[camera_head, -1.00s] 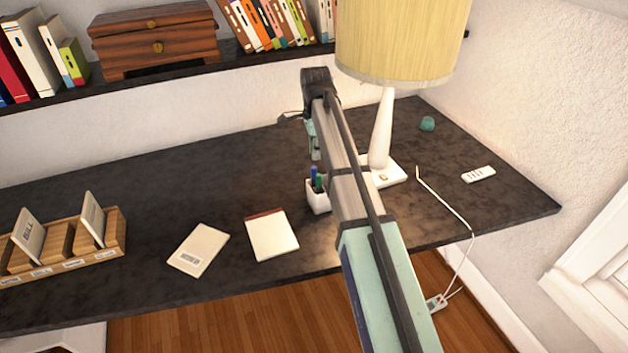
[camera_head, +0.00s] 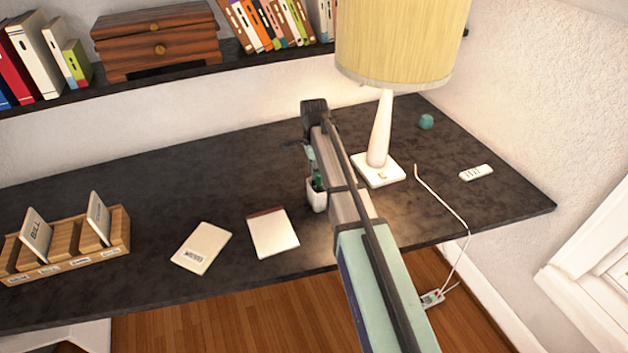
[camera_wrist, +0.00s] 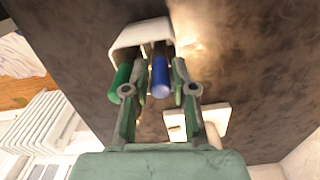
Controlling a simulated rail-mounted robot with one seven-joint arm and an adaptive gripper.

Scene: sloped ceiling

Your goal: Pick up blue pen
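The blue pen (camera_wrist: 160,78) stands in a white pen cup (camera_wrist: 140,36) in the wrist view, its end pointing toward the camera. My gripper (camera_wrist: 160,70) is around it, one finger on each side, with small gaps seemingly left between pen and fingers. A green pen (camera_wrist: 121,78) is in the same cup, just outside the left finger. In the head view the cup (camera_head: 316,196) stands on the dark desk, partly behind my arm. My gripper (camera_head: 312,162) is just above the cup there and hides the blue pen.
A lamp (camera_head: 379,168) stands right of the cup, its yellow shade (camera_head: 402,45) close to my arm. A notepad (camera_head: 272,232) and a white card (camera_head: 201,247) lie left of the cup. A shelf (camera_head: 170,80) runs behind. The desk's middle left is clear.

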